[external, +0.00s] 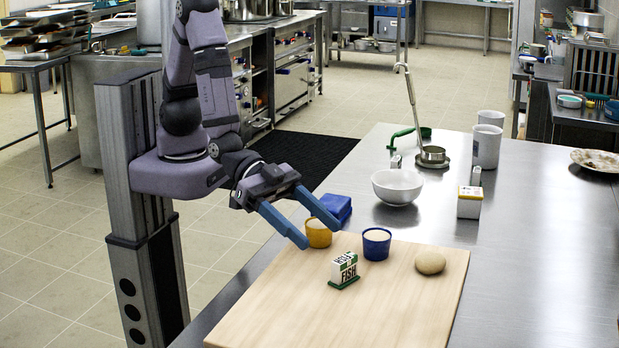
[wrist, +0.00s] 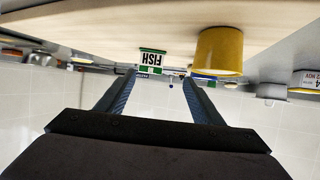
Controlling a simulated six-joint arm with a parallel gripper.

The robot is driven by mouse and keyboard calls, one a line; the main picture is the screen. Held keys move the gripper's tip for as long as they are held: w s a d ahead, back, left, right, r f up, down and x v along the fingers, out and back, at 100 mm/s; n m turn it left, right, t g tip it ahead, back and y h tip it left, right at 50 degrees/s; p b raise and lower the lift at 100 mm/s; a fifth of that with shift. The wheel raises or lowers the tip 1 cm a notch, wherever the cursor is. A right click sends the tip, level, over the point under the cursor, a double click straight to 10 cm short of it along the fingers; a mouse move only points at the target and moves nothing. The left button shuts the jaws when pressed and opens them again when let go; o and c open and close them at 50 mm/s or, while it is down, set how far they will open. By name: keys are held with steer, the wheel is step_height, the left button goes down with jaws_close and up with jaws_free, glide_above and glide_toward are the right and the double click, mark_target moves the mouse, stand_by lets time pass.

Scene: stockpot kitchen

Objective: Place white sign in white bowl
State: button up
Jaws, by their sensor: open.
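The white sign (external: 343,269), with green edging and the word FISH, stands upright on the wooden board. In the wrist view the sign (wrist: 153,58) appears upside down, beyond the gap between my fingers. The white bowl (external: 398,187) sits on the metal table behind the board and looks empty, though its inside is only partly visible. My gripper (external: 321,232) is open and empty, with its two blue fingers spread above the board's left rear edge. It is to the left of the sign and apart from it. The fingers also show in the wrist view (wrist: 160,80).
A yellow cup (external: 318,234) is close by my fingers, and a blue cup (external: 376,245) stands right of it. A bread roll (external: 430,262) lies on the board (external: 400,310). A blue box (external: 335,207), a ladle (external: 432,156) and white mugs (external: 486,147) stand farther back.

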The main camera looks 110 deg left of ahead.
steer(key=w+d+r+h+p, duration=0.1)
steer(key=w+d+r+p, duration=0.4)
steer(key=w+r, duration=0.5)
steer(key=g+y+b, duration=0.1)
steer(key=g+y, duration=0.3)
steer(key=g, duration=0.4)
glide_above(345, 258)
steer(key=s+a, duration=0.1)
steer(key=s, duration=0.2)
step_height(345, 258, down, 6)
steer(key=shift+p+x, duration=1.85)
steer(key=shift+x, duration=1.8)
steer(key=shift+w+a, duration=0.1)
steer(key=shift+w, duration=0.05)
steer(key=c, duration=1.2)
steer(key=shift+r, duration=0.1)
